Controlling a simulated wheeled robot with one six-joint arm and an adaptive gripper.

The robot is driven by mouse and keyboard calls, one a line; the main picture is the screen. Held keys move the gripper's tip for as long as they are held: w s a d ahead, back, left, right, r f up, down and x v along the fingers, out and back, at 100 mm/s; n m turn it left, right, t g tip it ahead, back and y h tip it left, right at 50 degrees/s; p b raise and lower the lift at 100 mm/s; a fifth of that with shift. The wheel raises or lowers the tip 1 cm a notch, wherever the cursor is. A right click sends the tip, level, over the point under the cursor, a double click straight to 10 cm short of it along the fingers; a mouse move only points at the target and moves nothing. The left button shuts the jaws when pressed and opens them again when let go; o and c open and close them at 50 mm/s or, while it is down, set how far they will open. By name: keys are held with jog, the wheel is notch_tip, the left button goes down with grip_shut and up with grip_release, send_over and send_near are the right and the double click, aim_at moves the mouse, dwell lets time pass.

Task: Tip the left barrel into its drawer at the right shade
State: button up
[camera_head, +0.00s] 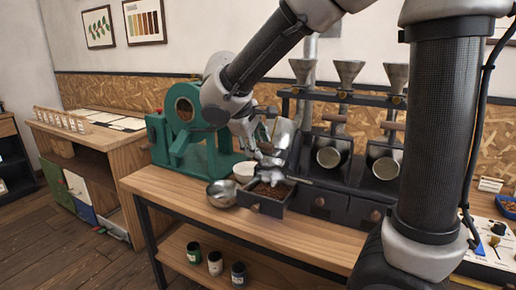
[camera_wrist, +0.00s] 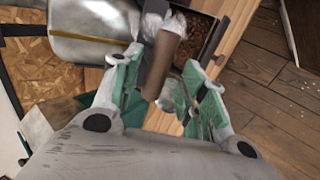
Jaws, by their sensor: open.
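The left barrel (camera_head: 284,132) is a shiny metal drum at the left end of the dark rack. It looks tipped, and its side with a brass-coloured band fills the upper left of the wrist view (camera_wrist: 88,28). Below it, a dark drawer (camera_head: 268,208) is pulled out and holds brown beans, also seen in the wrist view (camera_wrist: 198,42). My gripper (camera_head: 258,148) is at the barrel's front. In the wrist view my gripper (camera_wrist: 166,78) is open, its green-padded fingers on either side of a brown handle (camera_wrist: 161,66). Contact with the handle is unclear. The bean colour in the barrel is hidden.
Two more barrels, middle (camera_head: 329,157) and right (camera_head: 385,166), stand along the rack under metal funnels. A steel bowl (camera_head: 222,193) and a green roaster (camera_head: 183,135) are left of the drawer. Several small cans (camera_head: 215,263) stand on the lower shelf. The bench front is clear.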

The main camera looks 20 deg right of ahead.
jog(key=v, duration=0.9)
jog(key=shift+a+r, duration=0.15)
jog(key=shift+r, duration=0.15)
jog(key=shift+s, duration=0.1)
jog(key=shift+c, duration=0.3)
dwell(1.2)
jog(key=shift+a, duration=0.2)
jog(key=c, duration=0.3)
jog(key=a, duration=0.1)
jog(key=s+a+f+n, duration=0.1)
jog(key=a, duration=0.1)
jog(key=a+n, duration=0.1)
jog(key=shift+s+a+f, duration=0.2)
jog(key=shift+s, duration=0.05)
grip_shut()
jog(key=w+d+f+n, duration=0.4)
jog(key=f+n, duration=0.4)
jog(key=n, duration=0.8)
jog(key=shift+w+d, duration=0.2)
jog(key=shift+w, duration=0.3)
